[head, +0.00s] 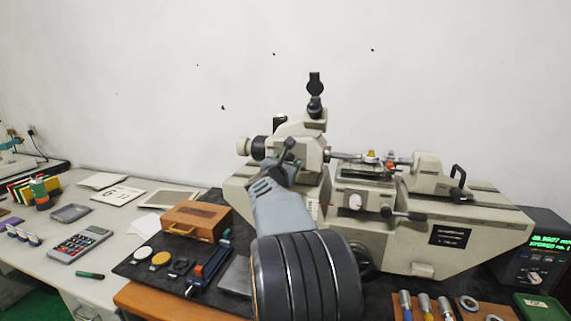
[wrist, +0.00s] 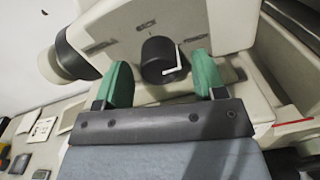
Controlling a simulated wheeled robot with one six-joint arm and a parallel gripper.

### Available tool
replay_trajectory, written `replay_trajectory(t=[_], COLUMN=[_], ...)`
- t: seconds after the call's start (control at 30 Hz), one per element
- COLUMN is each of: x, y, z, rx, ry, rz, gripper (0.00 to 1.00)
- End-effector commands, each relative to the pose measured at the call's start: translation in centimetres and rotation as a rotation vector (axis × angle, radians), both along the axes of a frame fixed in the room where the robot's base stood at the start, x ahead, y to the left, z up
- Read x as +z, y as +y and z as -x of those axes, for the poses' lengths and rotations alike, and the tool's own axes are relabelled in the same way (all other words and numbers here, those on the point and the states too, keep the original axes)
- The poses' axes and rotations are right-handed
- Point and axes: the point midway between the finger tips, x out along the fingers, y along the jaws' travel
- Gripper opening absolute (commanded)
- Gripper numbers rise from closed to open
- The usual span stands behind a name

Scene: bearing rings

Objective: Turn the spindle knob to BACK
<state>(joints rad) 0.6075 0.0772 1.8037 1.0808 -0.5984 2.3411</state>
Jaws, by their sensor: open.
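The spindle knob (wrist: 156,53) is a black round knob on the pale machine's headstock, with a bent white mark or lever on its right side. In the head view my gripper (head: 287,160) is at the headstock (head: 311,140) of the machine, and my arm hides the knob.
A larger black collar with a pale end (wrist: 70,57) juts out left of the knob. A wooden box (head: 197,221) stands left of the machine. The carriage (head: 365,180) and a digital readout (head: 540,250) are to the right. A calculator (head: 80,243) lies on the left table.

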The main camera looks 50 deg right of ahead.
Motion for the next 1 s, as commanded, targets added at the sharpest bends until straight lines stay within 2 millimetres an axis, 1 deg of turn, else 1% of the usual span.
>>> replay_trajectory(t=[0.23,0.73,1.0], x=[-0.02,-0.03,-0.12], y=[-0.03,-0.03,-0.04], z=[-0.02,0.01,0.03], rx=[0.0,0.0,0.0], ry=[0.0,0.0,0.03], rz=[0.0,0.0,0.015], gripper=[0.63,0.15,0.15])
